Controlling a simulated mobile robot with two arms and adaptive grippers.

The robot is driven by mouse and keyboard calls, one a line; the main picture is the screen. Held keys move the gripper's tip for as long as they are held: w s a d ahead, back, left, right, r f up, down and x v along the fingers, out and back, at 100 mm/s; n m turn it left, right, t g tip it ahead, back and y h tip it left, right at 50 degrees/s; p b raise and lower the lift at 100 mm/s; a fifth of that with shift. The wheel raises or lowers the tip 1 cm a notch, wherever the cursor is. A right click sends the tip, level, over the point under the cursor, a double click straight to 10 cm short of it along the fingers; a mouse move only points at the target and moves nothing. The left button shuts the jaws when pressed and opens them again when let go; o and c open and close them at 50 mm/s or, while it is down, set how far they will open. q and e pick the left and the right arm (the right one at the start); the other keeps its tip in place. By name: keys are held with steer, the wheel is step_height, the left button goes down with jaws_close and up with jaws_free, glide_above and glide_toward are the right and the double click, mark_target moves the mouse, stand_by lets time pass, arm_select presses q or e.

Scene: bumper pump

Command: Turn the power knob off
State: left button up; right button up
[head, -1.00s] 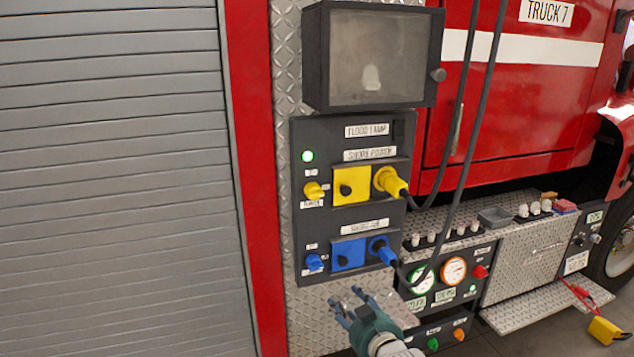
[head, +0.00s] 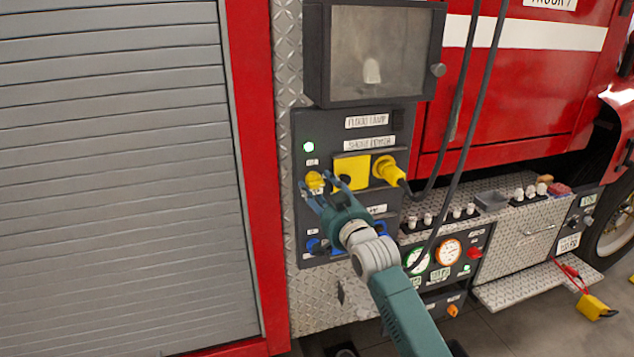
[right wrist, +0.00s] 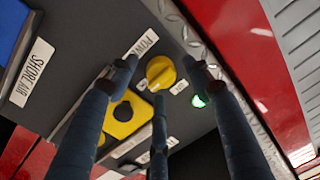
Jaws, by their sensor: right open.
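The power knob is a round yellow knob (head: 314,179) with a raised grip on the dark control panel (head: 370,228), at the left of the yellow shore power row. My right gripper (head: 319,186) is open and reaches up to it from below right. In the right wrist view the yellow knob (right wrist: 160,72) shows between the spread fingertips of my right gripper (right wrist: 160,75). I cannot tell whether any finger touches it. A green light (head: 308,147) glows above the knob. My left gripper is out of view.
A yellow socket cover (head: 351,172) and a yellow plug (head: 386,169) with a hanging cable sit right of the knob. A lamp box (head: 376,55) juts out above.

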steer(key=shift+x, duration=0.95)
steer(key=shift+d, duration=0.1)
steer(key=c, duration=1.1)
steer(key=shift+f, duration=0.1)
